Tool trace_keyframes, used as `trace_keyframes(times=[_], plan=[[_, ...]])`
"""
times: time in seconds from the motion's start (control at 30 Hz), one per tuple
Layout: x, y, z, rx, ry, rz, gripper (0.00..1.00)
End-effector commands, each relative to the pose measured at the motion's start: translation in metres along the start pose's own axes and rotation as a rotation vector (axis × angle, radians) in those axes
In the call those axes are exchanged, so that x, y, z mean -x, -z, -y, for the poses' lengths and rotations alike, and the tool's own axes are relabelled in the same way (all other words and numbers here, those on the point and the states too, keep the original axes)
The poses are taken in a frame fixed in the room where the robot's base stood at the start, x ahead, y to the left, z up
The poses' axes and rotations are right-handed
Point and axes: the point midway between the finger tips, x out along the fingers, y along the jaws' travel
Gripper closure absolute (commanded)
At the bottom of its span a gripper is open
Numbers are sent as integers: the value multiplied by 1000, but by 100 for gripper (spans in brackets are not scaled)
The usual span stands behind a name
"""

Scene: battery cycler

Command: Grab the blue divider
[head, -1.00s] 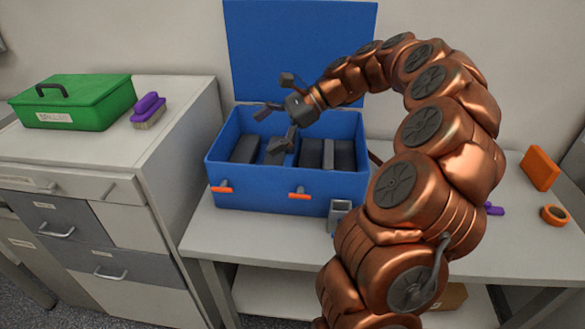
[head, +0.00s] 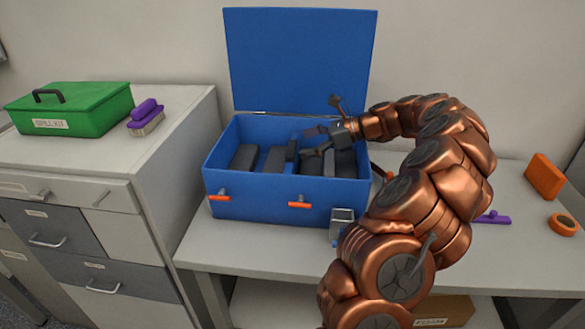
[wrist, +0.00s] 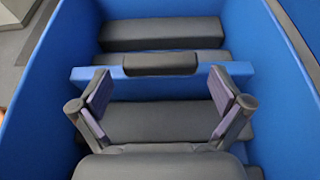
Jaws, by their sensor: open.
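The blue divider (wrist: 205,71) stands between dark grey blocks inside the open blue box (head: 262,201). In the wrist view it spans the box's width as a thin blue strip with a dark grip on its top middle. In the head view the divider (head: 290,155) shows only as a small part with its dark top, left of my gripper. My gripper (wrist: 160,92) is open and empty, its two fingers spread to either side of the divider's dark grip and a little apart from it. Its fingertips in the head view (head: 311,143) reach into the box.
Several dark blocks (head: 245,157) fill the box on both sides of the divider. The raised blue lid (head: 300,60) stands behind. A small grey container (head: 342,222) stands before the box. A green case (head: 75,112) is on the left cabinet.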

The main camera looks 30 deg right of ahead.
Motion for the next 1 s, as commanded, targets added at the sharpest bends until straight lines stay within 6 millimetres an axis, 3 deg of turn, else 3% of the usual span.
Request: trace_keyframes(times=[0.27,0.53,1.0], plan=[[-38,0,-2,-1,-6,1,0],[-41,0,-1,1,-3,0,0],[-41,0,-1,1,-2,-1,49]])
